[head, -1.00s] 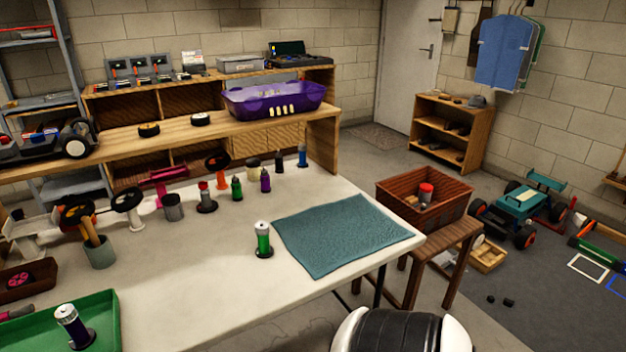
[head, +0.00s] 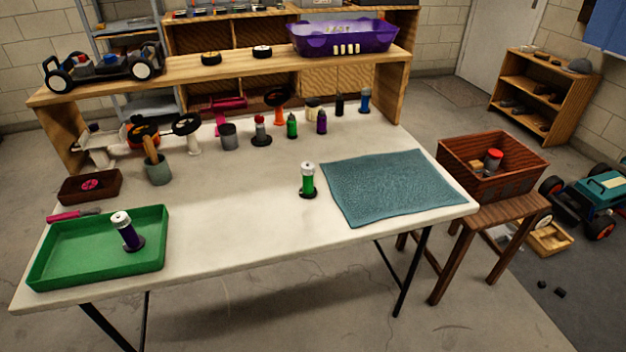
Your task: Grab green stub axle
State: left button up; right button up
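A green stub axle (head: 308,180) stands upright on the white workbench, with a white top, a green body and a dark round base. It is just left of the teal mat. Another one of like shape, with a purple body (head: 127,231), stands tilted in the green tray (head: 95,279). Neither of my grippers shows in the head view.
The white table (head: 250,240) has free room around the green piece. A teal mat (head: 385,190) lies to its right. Several bottles and a grey cup (head: 229,136) stand behind, below a wooden shelf (head: 200,75). A brown crate (head: 470,175) sits on a stool at right.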

aim_at(307, 190)
jog(key=i+l+u, duration=0.1)
jog(key=l, duration=0.2)
jog(key=i+l+u, duration=0.15)
jog(key=l, duration=0.2)
jog(key=i+l+u, duration=0.1)
jog(key=l, duration=0.25)
jog(key=i+l+u, duration=0.1)
jog(key=l, duration=0.25)
jog(key=i+l+u, duration=0.1)
jog(key=l, duration=0.3)
jog(key=i, duration=0.1)
